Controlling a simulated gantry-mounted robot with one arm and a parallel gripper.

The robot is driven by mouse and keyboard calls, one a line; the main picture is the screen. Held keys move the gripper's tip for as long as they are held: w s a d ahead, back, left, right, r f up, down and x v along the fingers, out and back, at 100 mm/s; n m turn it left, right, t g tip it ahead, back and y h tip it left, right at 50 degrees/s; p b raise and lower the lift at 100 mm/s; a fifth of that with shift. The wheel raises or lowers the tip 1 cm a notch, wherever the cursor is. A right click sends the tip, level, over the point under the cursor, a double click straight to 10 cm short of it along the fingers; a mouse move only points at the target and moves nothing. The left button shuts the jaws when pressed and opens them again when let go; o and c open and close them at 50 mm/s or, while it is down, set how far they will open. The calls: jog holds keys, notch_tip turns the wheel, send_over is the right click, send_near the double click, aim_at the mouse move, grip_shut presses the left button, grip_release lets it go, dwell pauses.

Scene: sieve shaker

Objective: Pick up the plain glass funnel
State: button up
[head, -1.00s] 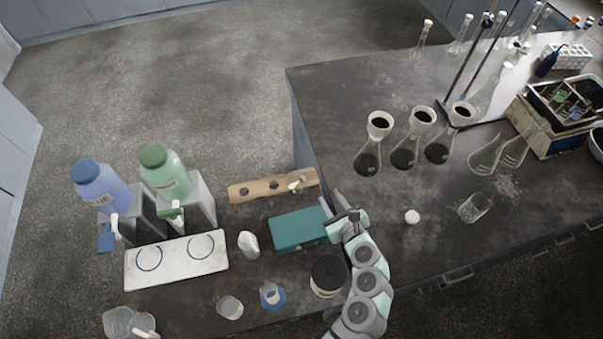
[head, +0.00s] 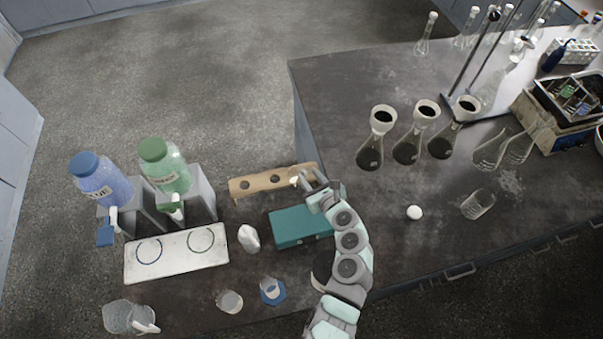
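A small pale, clear funnel-like piece (head: 295,181) sits at the right end of the wooden rack (head: 260,185); it looks like the plain glass funnel. It is small and partly covered by my gripper. My gripper (head: 311,178) is at the rack's right end, just right of this piece, with its fingers apart. I cannot tell whether a finger touches it. Three flasks at the right carry pale funnels with dark contents (head: 382,118).
A teal box (head: 300,227) lies below my gripper, close to my arm. A white bottle-like piece (head: 249,238) and a white tray (head: 135,270) are to the left. Blue (head: 100,182) and green (head: 165,168) bottles stand on grey stands. A white ball (head: 414,212) and a beaker (head: 477,204) are right.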

jog(key=shift+w+a+f, duration=0.2)
jog(key=shift+w, duration=0.2)
jog(key=shift+c, duration=0.4)
grip_shut()
